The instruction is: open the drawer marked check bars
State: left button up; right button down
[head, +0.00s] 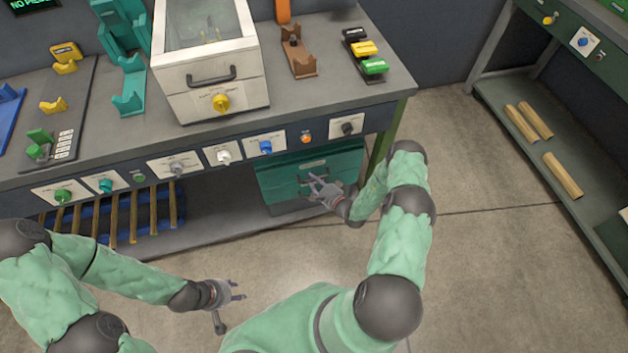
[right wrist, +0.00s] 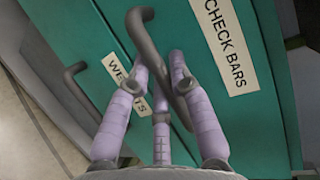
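The drawer marked check bars (right wrist: 245,105) is a teal front with a white "CHECK BARS" label and a dark bar handle (right wrist: 143,30). It looks shut. My right gripper (right wrist: 161,62) is at this handle, with fingers on either side of the bar. They look open, and I cannot tell whether they touch it. In the head view my right gripper (head: 313,187) is in front of the teal drawer unit (head: 285,180) under the bench. My left gripper (head: 240,290) is open and empty over the floor, well away from the drawers.
A second teal drawer, its label partly hidden, has its own handle (right wrist: 75,85) beside this one. The bench (head: 400,85) carries knobs along its front edge. A rack with wooden bars (head: 133,215) stands at left. The floor (head: 480,240) before the drawers is clear.

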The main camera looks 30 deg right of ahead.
jog(key=s+a+p, duration=0.2)
jog(key=s+p, duration=0.1)
jog(key=s, duration=0.8)
jog(key=s+a+p, duration=0.3)
jog(key=s, duration=0.8)
jog(key=shift+s+a+p, duration=0.2)
jog(key=shift+s+p, duration=0.1)
jog(key=shift+s, duration=0.05)
jog(key=c, duration=1.4)
grip_release()
jog(key=shift+s, duration=0.1)
jog(key=v, duration=1.1)
jog(key=shift+s+r, duration=0.1)
jog(key=shift+s, duration=0.3)
